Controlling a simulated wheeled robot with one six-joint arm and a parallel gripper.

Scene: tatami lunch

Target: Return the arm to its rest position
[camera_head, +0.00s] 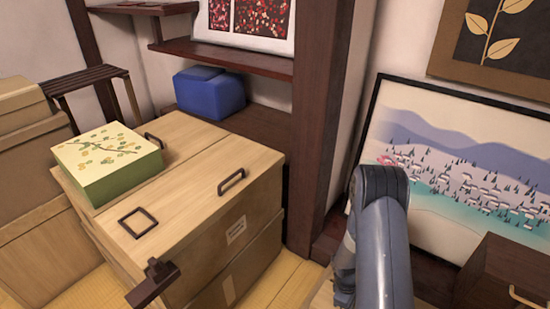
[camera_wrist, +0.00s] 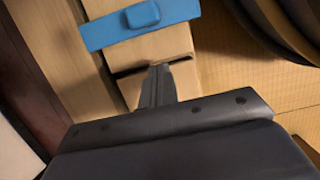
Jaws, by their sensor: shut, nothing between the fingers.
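My gripper (camera_wrist: 158,80) shows in the wrist view, with its two dark fingers together and nothing between them. It points toward a pale wooden box-like thing (camera_wrist: 150,48) with a flat blue piece (camera_wrist: 140,27) across it. I cannot tell whether the fingertips touch the wooden thing. In the head view, a grey-blue bent link of my arm (camera_head: 382,235) rises at the lower middle right. The gripper itself is out of sight in that view.
A wooden chest (camera_head: 215,215) bears a green patterned box (camera_head: 108,165) and a dark square frame (camera_head: 138,222). A dark post (camera_head: 318,120) stands right of it. A landscape picture (camera_head: 465,160) and a dark brown box (camera_head: 500,280) are right of my arm. Dark curved things (camera_wrist: 285,30) show in the wrist view.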

